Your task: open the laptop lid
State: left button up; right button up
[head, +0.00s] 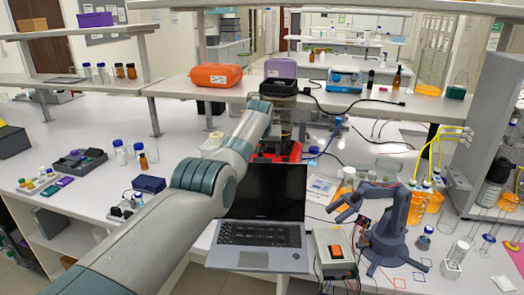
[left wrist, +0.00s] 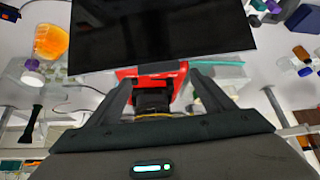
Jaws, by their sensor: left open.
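The laptop (head: 262,238) stands on the front bench with its lid (head: 268,190) raised and the dark screen facing me. The keyboard shows below it, and my left arm covers part of its left side. My left gripper (head: 284,125) is behind the lid's top edge, its fingertips hard to make out in the head view. In the left wrist view, the left gripper (left wrist: 158,80) has its fingers spread apart, with nothing held between them. The dark screen (left wrist: 160,35) fills the top of that view, beyond the fingertips. My right gripper is not in view.
A red object (head: 290,152) lies behind the lid. A control box (head: 335,252) and a small dark desktop robot arm (head: 388,225) stand right of the laptop. Orange-filled glassware (head: 420,205) is farther right. The bench left of my arm holds bottles and a dark blue box (head: 149,184).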

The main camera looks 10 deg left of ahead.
pick_arm(q)
jog(key=shift+f, duration=0.15)
jog(key=b+v, duration=0.7)
jog(key=v, duration=1)
jog(key=shift+s+r, duration=0.3)
jog(key=shift+f, duration=0.1)
